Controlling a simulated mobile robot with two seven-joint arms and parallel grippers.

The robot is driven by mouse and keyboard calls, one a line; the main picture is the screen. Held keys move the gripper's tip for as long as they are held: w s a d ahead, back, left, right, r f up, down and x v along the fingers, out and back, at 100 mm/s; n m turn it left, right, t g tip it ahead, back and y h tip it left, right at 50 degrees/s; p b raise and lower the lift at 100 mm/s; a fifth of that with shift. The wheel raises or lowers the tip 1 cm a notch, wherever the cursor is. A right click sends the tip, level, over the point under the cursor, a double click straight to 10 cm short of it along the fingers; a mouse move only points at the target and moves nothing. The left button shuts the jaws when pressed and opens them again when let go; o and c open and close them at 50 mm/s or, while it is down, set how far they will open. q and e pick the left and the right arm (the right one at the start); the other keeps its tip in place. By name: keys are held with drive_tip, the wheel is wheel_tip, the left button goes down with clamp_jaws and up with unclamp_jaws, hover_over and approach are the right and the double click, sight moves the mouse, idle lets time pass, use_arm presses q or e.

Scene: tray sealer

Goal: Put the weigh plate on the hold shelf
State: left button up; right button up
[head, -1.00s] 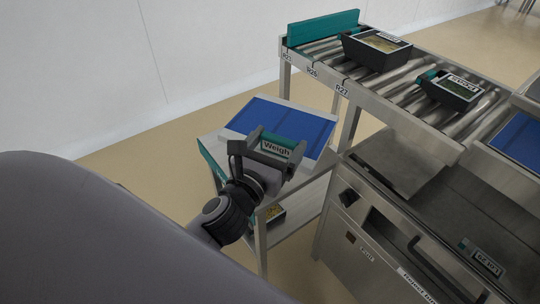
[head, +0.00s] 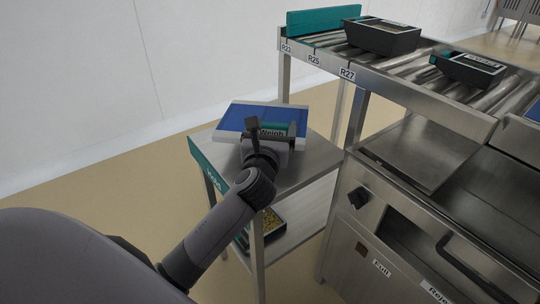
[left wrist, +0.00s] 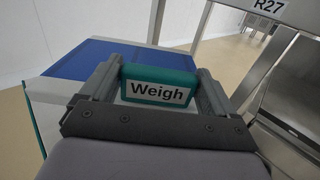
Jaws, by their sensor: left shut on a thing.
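The weigh plate (head: 235,116) is a flat blue slab with pale edges and a teal handle labelled "Weigh". My left gripper (head: 272,130) is shut on that handle, with one finger at each end of it. The left wrist view shows the handle (left wrist: 157,88) between the fingers and the blue plate (left wrist: 88,60) beyond. The plate is over the back part of the hold shelf (head: 318,156), a steel-topped stand with a teal front strip labelled "Hold". It looks level and at or very near the top; contact is hidden. My right gripper is not in view.
A roller conveyor (head: 410,62) behind right carries dark trays (head: 382,38). A steel machine (head: 400,215) stands close on the right. A tray with yellow contents (head: 270,222) sits on the stand's lower level. The front and right of the stand's top are bare.

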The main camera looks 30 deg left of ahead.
use_arm(q)
wheel_tip(320, 180, down, 2)
drive_tip(key=shift+f+b, duration=0.1)
drive_tip(key=shift+b, duration=0.2)
wheel_tip(320, 180, down, 4)
drive_tip(key=shift+r+b, duration=0.1)
drive_tip(key=shift+b, duration=1)
drive_tip(key=o, duration=1)
drive_tip(key=shift+f, duration=0.25)
drive_tip(key=shift+c, duration=0.2)
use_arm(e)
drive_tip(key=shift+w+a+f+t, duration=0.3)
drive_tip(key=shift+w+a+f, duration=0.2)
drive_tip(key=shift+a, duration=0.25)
use_arm(q)
drive_tip(key=shift+s+d, duration=0.1)
drive_tip(key=p+v, duration=0.1)
drive_tip(key=v, duration=1.1)
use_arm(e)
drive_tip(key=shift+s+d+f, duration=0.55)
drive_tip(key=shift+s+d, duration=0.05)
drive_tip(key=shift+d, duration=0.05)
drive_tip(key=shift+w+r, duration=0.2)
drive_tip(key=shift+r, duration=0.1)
